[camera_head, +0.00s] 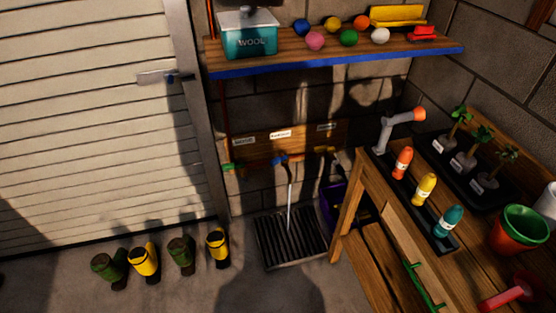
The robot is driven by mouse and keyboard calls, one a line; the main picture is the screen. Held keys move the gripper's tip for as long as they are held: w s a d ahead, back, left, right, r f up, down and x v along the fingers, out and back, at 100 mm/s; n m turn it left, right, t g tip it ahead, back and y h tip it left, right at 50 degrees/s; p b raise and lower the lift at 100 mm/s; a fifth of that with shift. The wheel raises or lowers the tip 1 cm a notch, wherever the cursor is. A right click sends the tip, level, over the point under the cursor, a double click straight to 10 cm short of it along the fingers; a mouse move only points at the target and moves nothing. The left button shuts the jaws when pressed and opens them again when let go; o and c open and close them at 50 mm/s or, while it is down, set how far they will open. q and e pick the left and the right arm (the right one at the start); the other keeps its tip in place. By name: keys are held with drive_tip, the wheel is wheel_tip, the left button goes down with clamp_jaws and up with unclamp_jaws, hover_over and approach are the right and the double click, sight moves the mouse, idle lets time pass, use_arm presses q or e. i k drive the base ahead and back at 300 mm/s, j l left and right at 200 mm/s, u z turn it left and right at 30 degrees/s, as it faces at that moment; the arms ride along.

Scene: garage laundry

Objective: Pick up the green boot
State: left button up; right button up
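Two green boots stand on the concrete floor in front of the pale slatted door. One green boot (109,269) is at the far left of a row. The other green boot (182,255) stands between two yellow boots. Neither of my grippers is in view, and nothing is seen touching the boots.
Yellow boots (144,262) (217,248) alternate with the green ones. A dark floor grate (270,253) lies to their right. A wooden workbench (391,265) with bottles, pots and plants fills the right side. The floor in front of the boots looks clear.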

sight(116, 270)
drive_tip(key=u, duration=0.45)
drive_tip(key=i+u, duration=0.15)
drive_tip(key=u, duration=0.25)
drive_tip(key=i+u, duration=0.1)
drive_tip(key=u, duration=0.35)
drive_tip(key=i+u, duration=0.1)
drive_tip(key=u, duration=0.35)
